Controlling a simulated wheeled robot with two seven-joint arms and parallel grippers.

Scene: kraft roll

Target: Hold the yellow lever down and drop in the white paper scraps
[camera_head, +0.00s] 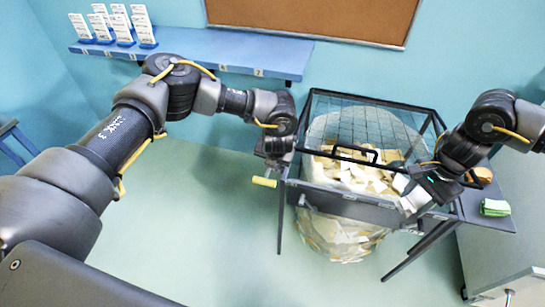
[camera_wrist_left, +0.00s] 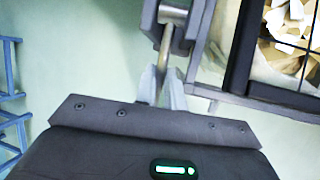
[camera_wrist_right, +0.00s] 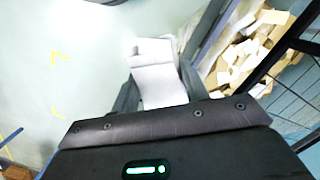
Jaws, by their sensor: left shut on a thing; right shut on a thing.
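A yellow-tipped lever (camera_head: 263,182) sticks out at the left side of a black-framed bin (camera_head: 345,200). My left gripper (camera_head: 272,162) is at the lever; in the left wrist view its fingers (camera_wrist_left: 162,88) are shut on the lever's metal rod (camera_wrist_left: 165,50). The yellow tip does not show there. White and tan paper scraps (camera_head: 345,172) fill the bulging clear bag in the bin. My right gripper (camera_head: 420,193) is beside the bin's front right corner, shut on a white paper piece (camera_wrist_right: 158,80), which also shows in the head view (camera_head: 414,201).
A black mesh panel (camera_head: 365,118) with a handle (camera_head: 355,153) is over the bin. A side shelf at the right holds a green cloth-like item (camera_head: 495,207) and an orange-brown item (camera_head: 481,175). A blue wall shelf (camera_head: 210,50) holds white cards. The floor at front left is clear.

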